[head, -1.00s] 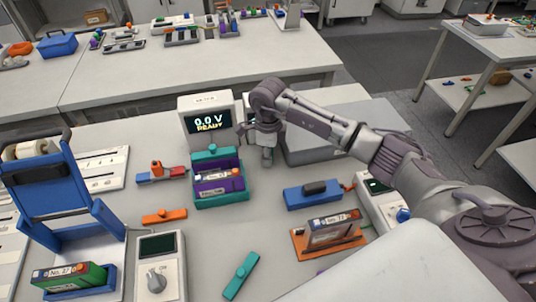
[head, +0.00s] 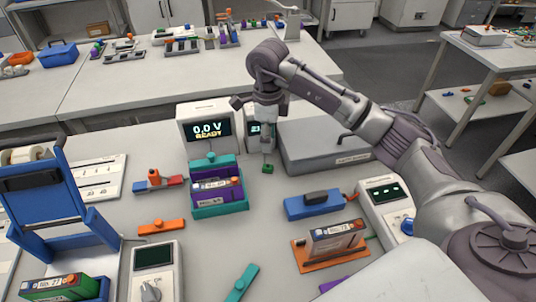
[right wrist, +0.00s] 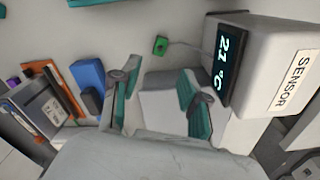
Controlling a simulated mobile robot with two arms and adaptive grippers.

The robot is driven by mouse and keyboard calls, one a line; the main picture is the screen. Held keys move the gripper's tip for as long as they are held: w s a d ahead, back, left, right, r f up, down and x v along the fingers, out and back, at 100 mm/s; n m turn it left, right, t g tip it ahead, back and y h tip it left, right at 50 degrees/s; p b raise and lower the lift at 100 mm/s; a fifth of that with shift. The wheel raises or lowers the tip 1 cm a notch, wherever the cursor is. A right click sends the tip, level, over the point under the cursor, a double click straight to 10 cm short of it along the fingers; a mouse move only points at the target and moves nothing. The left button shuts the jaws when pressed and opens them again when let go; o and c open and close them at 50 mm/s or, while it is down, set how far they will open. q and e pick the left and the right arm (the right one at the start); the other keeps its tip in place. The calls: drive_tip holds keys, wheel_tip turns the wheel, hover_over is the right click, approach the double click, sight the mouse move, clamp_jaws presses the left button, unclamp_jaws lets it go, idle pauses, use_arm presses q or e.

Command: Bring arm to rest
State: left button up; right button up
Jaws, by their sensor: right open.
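My right arm reaches in from the right in the head view. Its gripper (head: 267,142) points down over the table, in front of the screens. In the right wrist view the two teal-padded fingers (right wrist: 158,88) stand apart with nothing between them. A small green block (head: 267,168) lies on the table just below the gripper. It also shows beyond the fingers in the right wrist view (right wrist: 160,45), with a thin cable running toward the white sensor box (right wrist: 262,70), whose display reads 21 °C. My left gripper is out of view.
A teal holder (head: 221,208) with battery cells stands left of the gripper, before a "0.0 V READY" screen (head: 208,130). A grey lidded case (head: 325,146) is close on the right. A blue device (head: 314,206) and an orange stand (head: 303,256) lie nearer.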

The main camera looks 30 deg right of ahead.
drive_tip(key=shift+r, duration=1.05)
drive_tip(key=shift+r, duration=0.1)
